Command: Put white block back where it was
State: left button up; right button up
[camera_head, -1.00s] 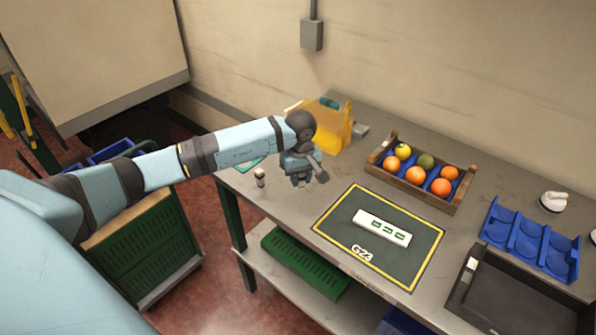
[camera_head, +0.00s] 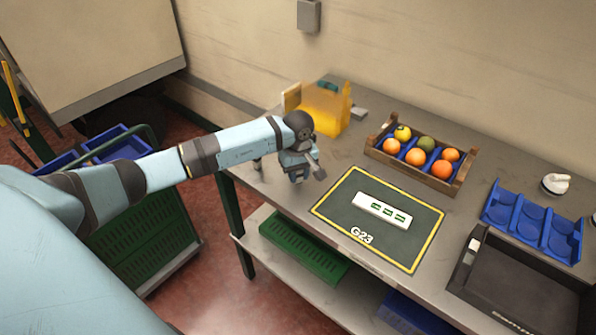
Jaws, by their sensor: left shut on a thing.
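A long white block (camera_head: 375,207) with green marks lies flat on the dark green mat (camera_head: 405,255), which has a yellow border and the label G23. My left gripper (camera_head: 305,176) is over the table, left of the mat and apart from the block on it. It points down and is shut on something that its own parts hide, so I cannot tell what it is. My right gripper is not in view.
A wooden crate (camera_head: 377,137) of oranges and other fruit stands behind the mat. A yellow container (camera_head: 325,112) is behind my gripper. A blue tray (camera_head: 497,222) and a dark bin (camera_head: 520,300) are at right. A green cart (camera_head: 165,235) stands left of the table.

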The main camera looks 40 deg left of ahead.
pick_arm(q)
jog(key=shift+f+b, duration=0.6)
dwell(0.9)
jog(key=o, duration=1.4)
jog(key=shift+r, duration=0.1)
jog(key=shift+r+p, duration=1.85)
jog(key=shift+r, duration=2.1)
jog(key=shift+d, duration=0.1)
